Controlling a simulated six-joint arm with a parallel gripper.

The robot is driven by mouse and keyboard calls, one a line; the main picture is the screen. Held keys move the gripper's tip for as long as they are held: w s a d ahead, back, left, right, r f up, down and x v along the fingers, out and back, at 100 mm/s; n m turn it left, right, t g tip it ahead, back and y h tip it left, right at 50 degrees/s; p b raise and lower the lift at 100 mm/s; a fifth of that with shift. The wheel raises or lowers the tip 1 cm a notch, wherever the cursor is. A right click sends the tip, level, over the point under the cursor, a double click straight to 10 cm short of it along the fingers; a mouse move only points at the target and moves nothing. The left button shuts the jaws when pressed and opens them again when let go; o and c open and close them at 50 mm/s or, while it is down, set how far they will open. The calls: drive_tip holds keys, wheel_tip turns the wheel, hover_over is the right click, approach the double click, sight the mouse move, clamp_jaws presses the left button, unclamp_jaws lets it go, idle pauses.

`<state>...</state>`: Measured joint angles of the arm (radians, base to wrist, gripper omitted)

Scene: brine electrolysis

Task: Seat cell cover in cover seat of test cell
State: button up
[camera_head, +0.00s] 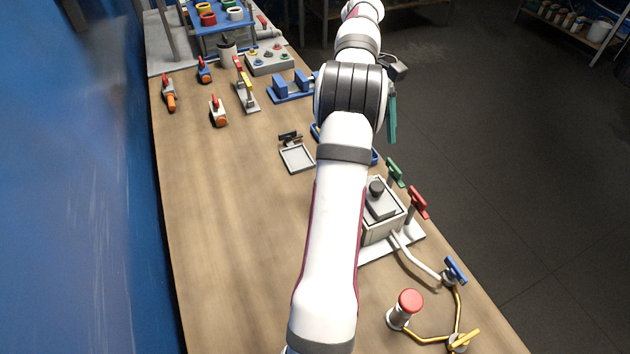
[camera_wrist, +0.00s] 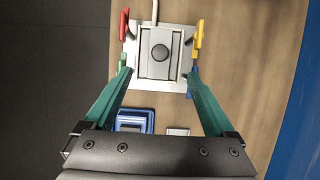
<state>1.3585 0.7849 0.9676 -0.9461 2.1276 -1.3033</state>
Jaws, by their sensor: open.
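The test cell (camera_head: 383,232) is a pale box on a light base plate, near the table's right edge in the head view. The grey cell cover (camera_head: 380,207) with a round dark knob lies on top of it; in the wrist view the cover (camera_wrist: 160,70) lies square within the cell's pale frame (camera_wrist: 136,50). I cannot tell whether it sits fully down in the seat. My gripper (camera_wrist: 159,74) is open and empty, its teal fingers spread wide to either side of the cover's line. In the head view my arm hides most of the gripper.
Green (camera_head: 395,172) and red (camera_head: 418,202) handles stand beside the cell. A blue tray (camera_wrist: 135,113) lies nearby. The table's left middle is clear.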

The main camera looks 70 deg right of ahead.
drive_tip(key=w+a+r+n+h, duration=0.1)
drive_tip(key=w+a+r, duration=0.2)
drive_tip(key=w+a, duration=0.5)
drive_tip(key=w+a+r+n+h, duration=0.1)
drive_tip(key=w+a+r, duration=0.1)
drive_tip(key=w+a, duration=0.5)
drive_tip(key=w+a+t, duration=0.1)
drive_tip(key=w+a, duration=0.2)
drive_tip(key=a, duration=0.8)
drive_tip(key=s+a+f, duration=0.1)
drive_tip(key=s+a, duration=0.2)
drive_tip(key=a, duration=0.4)
drive_tip(key=s+a+f+n+t, duration=0.1)
drive_tip(key=s+a+f, duration=0.1)
drive_tip(key=a, duration=0.5)
drive_tip(key=s+a+f+t, duration=0.1)
drive_tip(key=s+a+f, duration=0.1)
drive_tip(key=s+a, duration=0.3)
drive_tip(key=a, duration=0.2)
drive_tip(key=shift+a+f+y, duration=0.2)
drive_tip(key=shift+a+y, duration=0.1)
drive_tip(key=shift+a, duration=0.05)
drive_tip(key=shift+w, duration=0.1)
